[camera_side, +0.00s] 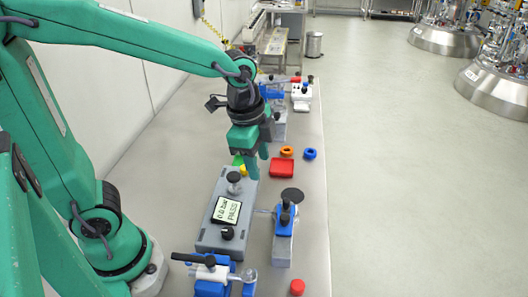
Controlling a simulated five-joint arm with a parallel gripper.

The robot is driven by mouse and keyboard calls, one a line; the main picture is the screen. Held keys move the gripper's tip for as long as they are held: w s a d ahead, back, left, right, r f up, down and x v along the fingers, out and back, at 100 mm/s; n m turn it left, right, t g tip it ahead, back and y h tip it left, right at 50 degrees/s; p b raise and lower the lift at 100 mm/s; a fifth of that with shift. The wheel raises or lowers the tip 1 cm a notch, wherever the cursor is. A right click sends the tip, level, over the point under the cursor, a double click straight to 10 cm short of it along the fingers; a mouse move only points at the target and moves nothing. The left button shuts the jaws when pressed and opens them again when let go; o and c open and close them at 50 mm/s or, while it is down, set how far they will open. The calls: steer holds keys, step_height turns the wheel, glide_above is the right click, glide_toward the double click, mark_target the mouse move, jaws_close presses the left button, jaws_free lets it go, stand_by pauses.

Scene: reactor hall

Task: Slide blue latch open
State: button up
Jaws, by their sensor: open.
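My gripper (258,163) is open and points down above the bench, over the far end of a grey box. The box (207,236) carries a small display panel (227,210) and black knobs. To the right of the box, a blue part (284,218) with a black knob sits on a grey block; it may be the blue latch, but I cannot tell for sure or read its position. My gripper is apart from it, farther back and to its left. Another blue fitting (212,288) with a black handle is at the near edge.
A red tray (282,168), an orange ring (287,151) and a blue ring (310,154) lie beyond the box. A red cylinder (297,287) stands near the front. A white and blue device stands farther back (301,96). The bench's right strip is mostly clear.

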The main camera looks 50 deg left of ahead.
mark_target(285, 216)
steer(key=w+d+f+m, duration=0.1)
steer(key=f+m, duration=0.1)
steer(key=w+d+f+m+g, duration=0.1)
steer(key=d+f+m, duration=0.1)
steer(key=w+d+f+m+g, duration=0.1)
steer(key=d+f+m, duration=0.1)
steer(key=shift+w+d+f+m, duration=0.15)
steer(key=shift+w+d+m, duration=0.1)
steer(key=shift+w+m, duration=0.05)
steer(key=shift+f, duration=0.15)
steer(key=shift+f, duration=3.75)
jaws_close()
